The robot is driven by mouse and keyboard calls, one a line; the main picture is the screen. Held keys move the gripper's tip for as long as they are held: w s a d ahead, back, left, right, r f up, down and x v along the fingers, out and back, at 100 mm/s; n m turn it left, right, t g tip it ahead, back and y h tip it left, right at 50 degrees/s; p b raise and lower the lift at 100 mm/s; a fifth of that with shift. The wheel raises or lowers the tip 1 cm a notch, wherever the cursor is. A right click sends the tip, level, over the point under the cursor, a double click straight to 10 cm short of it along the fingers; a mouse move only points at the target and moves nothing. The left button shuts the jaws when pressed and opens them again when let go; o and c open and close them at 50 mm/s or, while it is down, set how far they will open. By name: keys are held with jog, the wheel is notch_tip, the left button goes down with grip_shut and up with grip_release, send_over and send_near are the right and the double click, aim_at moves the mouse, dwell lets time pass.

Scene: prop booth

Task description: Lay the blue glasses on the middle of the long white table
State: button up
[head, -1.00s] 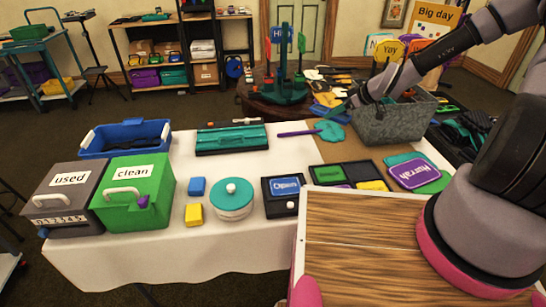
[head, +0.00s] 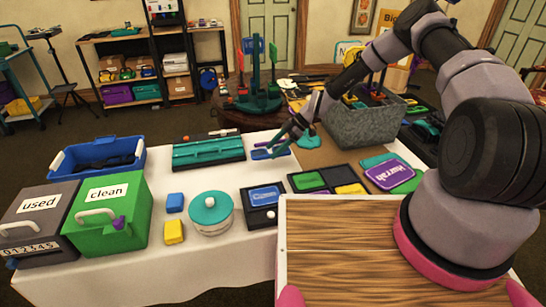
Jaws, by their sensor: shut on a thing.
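My gripper (head: 283,145) is shut on the blue glasses (head: 264,155), with its arm reaching in from the right. The glasses are small in the head view and partly covered by the fingers. They are over the far side of the long white table (head: 235,255), right of the teal case. I cannot tell whether they touch the cloth. The purple handle of a teal paddle lies close by them, and the two are hard to tell apart.
The teal paddle (head: 310,138) and a grey bin (head: 365,125) are right of my gripper. The teal case (head: 208,151) lies to its left. A blue sign (head: 264,195), a round teal-lidded tin (head: 210,212) and blue and yellow blocks stand nearer. White cloth shows between them.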

aim_at(275, 162)
notch_tip(275, 162, down, 4)
jog(key=shift+r, duration=0.2)
jog(key=o, duration=1.5)
jog(key=shift+r, duration=0.1)
jog(key=v, duration=1.2)
